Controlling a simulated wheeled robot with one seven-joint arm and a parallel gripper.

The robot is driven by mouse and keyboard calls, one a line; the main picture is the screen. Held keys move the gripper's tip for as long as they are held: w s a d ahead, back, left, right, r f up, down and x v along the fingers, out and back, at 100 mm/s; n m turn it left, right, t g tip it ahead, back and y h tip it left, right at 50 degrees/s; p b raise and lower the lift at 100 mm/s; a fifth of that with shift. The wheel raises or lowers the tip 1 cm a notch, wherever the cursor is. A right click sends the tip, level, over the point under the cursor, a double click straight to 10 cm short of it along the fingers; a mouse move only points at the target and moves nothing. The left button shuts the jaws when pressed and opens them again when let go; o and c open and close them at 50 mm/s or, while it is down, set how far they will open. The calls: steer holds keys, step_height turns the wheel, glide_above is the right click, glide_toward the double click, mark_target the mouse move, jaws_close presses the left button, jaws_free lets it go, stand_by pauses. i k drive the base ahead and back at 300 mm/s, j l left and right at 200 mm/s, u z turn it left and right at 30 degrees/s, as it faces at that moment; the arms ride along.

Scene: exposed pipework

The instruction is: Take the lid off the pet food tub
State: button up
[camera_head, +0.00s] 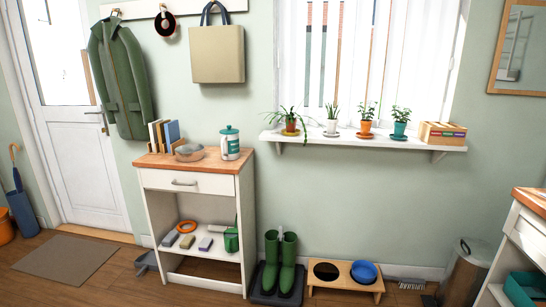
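A white tub (231,152) with a teal label stands upright at the right end of the wooden top of a white cabinet by the wall. A teal lid (229,131) with a small knob sits on top of the tub. The label is too small to read. My gripper is not in this view.
A metal bowl (188,152) stands left of the tub on the cabinet top (180,164), with upright books (164,134) further left. A beige bag (217,55) hangs above. Green boots (280,262) and a feeding stand (345,281) are on the floor to the right. Floor shows in front.

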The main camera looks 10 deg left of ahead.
mark_target(229, 131)
steer(key=i+u, duration=0.25)
steer(key=i, duration=0.4)
steer(key=i+u, duration=0.25)
steer(key=i, duration=0.4)
steer(key=i+l+u, duration=0.25)
steer(key=i, duration=0.4)
